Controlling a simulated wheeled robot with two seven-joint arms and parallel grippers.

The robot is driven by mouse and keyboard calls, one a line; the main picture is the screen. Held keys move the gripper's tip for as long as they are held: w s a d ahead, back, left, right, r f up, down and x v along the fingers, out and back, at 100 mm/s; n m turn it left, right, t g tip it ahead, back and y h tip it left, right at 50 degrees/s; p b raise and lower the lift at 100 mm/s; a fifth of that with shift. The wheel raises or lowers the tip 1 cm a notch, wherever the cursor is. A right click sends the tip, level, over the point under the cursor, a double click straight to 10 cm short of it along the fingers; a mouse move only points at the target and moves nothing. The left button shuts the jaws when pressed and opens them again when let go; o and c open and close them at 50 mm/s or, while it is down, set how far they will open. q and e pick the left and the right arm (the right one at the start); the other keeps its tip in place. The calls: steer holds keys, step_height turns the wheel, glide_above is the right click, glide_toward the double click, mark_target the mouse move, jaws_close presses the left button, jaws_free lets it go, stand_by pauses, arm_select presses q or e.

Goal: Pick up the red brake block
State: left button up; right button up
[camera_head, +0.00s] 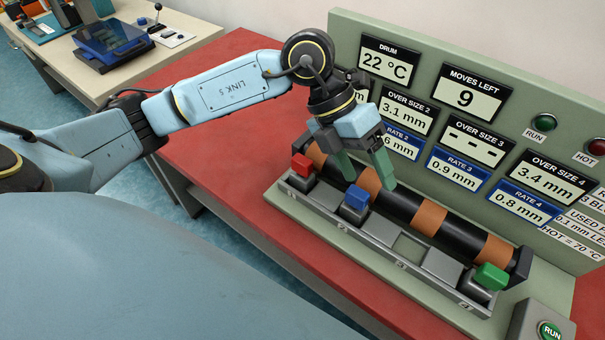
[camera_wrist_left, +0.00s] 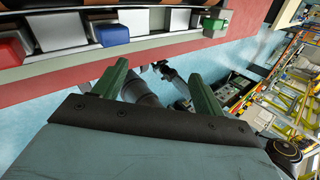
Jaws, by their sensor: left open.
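The red brake block (camera_head: 301,165) sits on a grey holder at the left end of the slotted tray (camera_head: 335,228), beside the dark drum (camera_head: 401,205) with copper bands. In the left wrist view the red block (camera_wrist_left: 10,53) is at the upper left edge. The blue block (camera_head: 356,197) stands to its right, and it also shows in the left wrist view (camera_wrist_left: 113,34). The green block (camera_head: 490,277) is at the right end of the tray. My left gripper (camera_head: 368,178) is open and empty, above the drum near the blue block. My right gripper is not in view.
A green panel (camera_head: 452,60) with number displays rises behind the drum. A RUN button box (camera_head: 541,325) stands at the lower right. The red tabletop (camera_head: 225,150) is clear to the left. A second table (camera_head: 70,75) with gear is at the upper left.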

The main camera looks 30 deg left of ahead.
mark_target(303, 160)
arm_select(q)
steer(key=w+a+y, duration=0.1)
steer(key=a+y, duration=0.1)
steer(key=a, duration=0.2)
steer(key=w+a+n+y, duration=0.1)
steer(key=a+y, duration=0.1)
steer(key=a, duration=0.2)
steer(key=w+a+n+y, duration=0.1)
steer(key=a+y, duration=0.1)
steer(key=a, duration=0.3)
steer(key=shift+w+t+y, duration=0.15)
steer(key=shift+t+y, duration=0.25)
steer(key=shift+a+f, duration=0.15)
steer(key=shift+a, duration=0.15)
step_height(303, 160, down, 8)
steer(key=shift+r+b, duration=0.25)
steer(key=shift+b, duration=0.05)
steer(key=shift+w+a+f, duration=0.1)
steer(key=shift+f, duration=1.25)
steer(key=shift+w+a+f, duration=0.1)
steer(key=shift+f, duration=1.2)
steer(key=shift+r, duration=0.1)
steer(key=c, duration=1.3)
